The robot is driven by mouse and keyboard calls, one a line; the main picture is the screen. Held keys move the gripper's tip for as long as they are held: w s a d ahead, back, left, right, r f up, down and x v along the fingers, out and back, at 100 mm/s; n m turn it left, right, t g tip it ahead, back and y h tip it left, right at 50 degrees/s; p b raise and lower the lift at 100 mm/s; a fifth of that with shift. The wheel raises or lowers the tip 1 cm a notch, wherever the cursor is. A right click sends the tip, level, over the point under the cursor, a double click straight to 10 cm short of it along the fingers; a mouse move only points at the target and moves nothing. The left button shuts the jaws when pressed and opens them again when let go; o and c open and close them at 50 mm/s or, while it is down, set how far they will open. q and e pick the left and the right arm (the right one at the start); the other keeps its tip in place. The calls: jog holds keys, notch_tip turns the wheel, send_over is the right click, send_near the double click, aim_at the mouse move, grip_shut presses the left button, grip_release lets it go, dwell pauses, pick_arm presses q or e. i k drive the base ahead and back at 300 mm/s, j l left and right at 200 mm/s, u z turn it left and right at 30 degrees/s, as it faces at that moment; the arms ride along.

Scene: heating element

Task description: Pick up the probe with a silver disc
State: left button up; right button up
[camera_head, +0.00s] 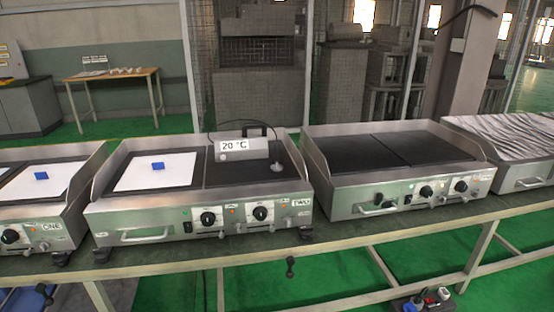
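A probe with a small silver disc (277,167) at its lower end appears to stand on the dark right plate of the griddle marked TWO (130,232). Its thin dark upper part is hard to make out against the background. A grey meter (241,151) reading 20 °C, with a black handle and a thin dark cable looping above it, sits at the back of the same plate, to the left of the disc. Neither of my grippers is in view.
Griddle TWO's left plate carries a white sheet (150,176) and a blue block (157,165). Griddle ONE (62,228) stands to the left, a bare dark griddle (400,150) to the right. All rest on a long bench (370,235). Raised side walls flank the plates.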

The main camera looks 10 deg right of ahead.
aim_at(276, 167)
jog(key=i+l+z, duration=0.15)
jog(key=i+l, duration=0.2)
jog(key=l, duration=0.2)
jog(key=i+l+z, duration=0.15)
jog(key=i+l, duration=0.25)
jog(key=l, duration=0.1)
